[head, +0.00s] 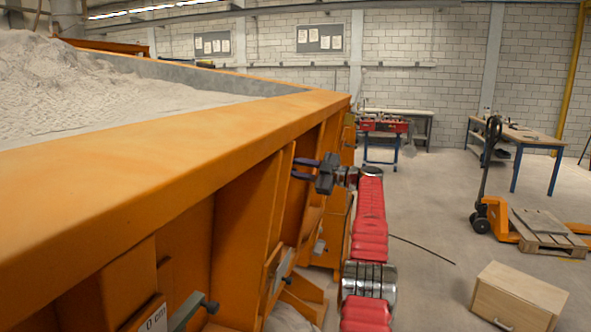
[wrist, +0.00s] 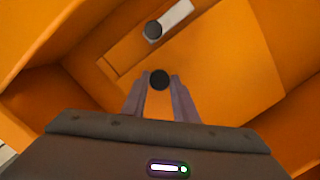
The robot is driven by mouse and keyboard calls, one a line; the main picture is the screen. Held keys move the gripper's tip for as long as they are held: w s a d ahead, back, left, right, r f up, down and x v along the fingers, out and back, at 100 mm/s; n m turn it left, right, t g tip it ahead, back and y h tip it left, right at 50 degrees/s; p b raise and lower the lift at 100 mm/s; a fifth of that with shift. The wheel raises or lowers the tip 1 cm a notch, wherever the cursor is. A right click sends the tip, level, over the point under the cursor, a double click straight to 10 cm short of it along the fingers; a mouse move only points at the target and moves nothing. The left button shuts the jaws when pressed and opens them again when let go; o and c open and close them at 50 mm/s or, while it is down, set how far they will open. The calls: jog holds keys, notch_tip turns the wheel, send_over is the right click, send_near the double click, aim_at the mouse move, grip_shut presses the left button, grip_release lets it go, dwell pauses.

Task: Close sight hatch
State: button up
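The orange side of the sandbed (head: 230,115) has several recessed bays. My gripper (head: 304,169) reaches into one near the far end, its two fingers apart. In the wrist view my gripper (wrist: 159,82) has a round black knob (wrist: 159,80) between its fingertips, with what looks like a small gap on each side. The knob is in front of an orange panel (wrist: 230,65), which I take to be the sight hatch. A pale latch plate with a dark round end (wrist: 177,17) lies just beyond. The hatch's hinge side and how far it stands open cannot be told.
Grey handles stick out of nearer bays, one (head: 195,308) beside a "0 cm" label. A wooden box (head: 518,297) and an orange pallet truck (head: 497,222) stand on the right. A dark cable (head: 425,250) lies on the floor. Floor between is clear.

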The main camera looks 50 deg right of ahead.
jog(key=shift+o, duration=0.7)
jog(key=shift+w+a, duration=0.25)
jog(key=shift+w, duration=0.05)
jog(key=shift+o, duration=1.3)
jog(key=shift+s+d, duration=0.25)
jog(key=v, duration=1.3)
jog(key=shift+s+f, duration=0.2)
jog(key=shift+s, duration=0.15)
jog(key=shift+s, duration=0.1)
